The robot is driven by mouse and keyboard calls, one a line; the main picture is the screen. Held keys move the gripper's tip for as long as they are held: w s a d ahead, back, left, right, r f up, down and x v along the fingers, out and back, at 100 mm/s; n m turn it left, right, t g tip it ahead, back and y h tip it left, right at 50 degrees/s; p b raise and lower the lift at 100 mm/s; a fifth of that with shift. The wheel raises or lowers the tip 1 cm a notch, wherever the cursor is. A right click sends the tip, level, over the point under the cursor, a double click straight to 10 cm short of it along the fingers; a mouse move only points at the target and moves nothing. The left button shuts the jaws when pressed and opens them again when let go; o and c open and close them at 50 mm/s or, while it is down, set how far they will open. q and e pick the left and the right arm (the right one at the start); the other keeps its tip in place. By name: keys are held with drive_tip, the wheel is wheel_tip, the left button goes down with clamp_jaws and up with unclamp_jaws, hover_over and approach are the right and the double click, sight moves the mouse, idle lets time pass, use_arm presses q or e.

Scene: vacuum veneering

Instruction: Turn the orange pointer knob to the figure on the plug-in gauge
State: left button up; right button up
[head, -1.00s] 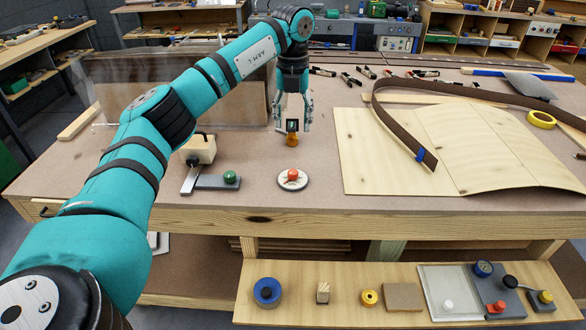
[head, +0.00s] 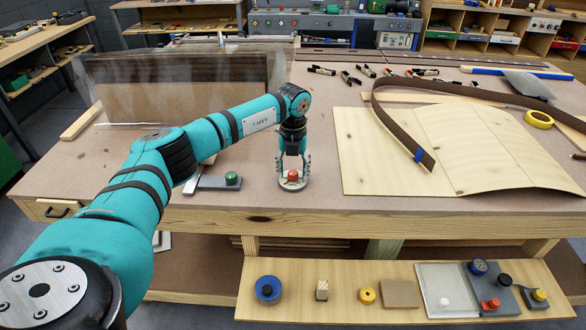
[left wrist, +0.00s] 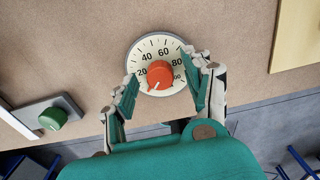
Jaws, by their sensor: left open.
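The orange pointer knob (head: 292,175) sits on a round white dial (head: 284,187) near the table's front edge. In the left wrist view the knob (left wrist: 160,75) is at the middle of the dial (left wrist: 146,45), which reads 20, 40, 60, 80 and 100. A pale mark on the knob points lower left, below the 20. My left gripper (head: 294,176) is open, pointing down, with its fingers on either side of the knob. In the left wrist view a gap shows between each finger and the knob. A small round gauge (head: 478,267) is on the lower shelf; its reading is too small to tell.
A grey bar with a green knob (head: 232,178) lies left of the dial. A veneer sheet (head: 380,150) with a brown strap covers the right side of the table. A clear bag with a dark panel (head: 200,85) stands behind my arm. The lower shelf (head: 340,310) holds several small parts.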

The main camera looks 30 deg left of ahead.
use_arm(q)
clamp_jaws()
idle(0.3)
drive_tip(key=shift+m, duration=0.3)
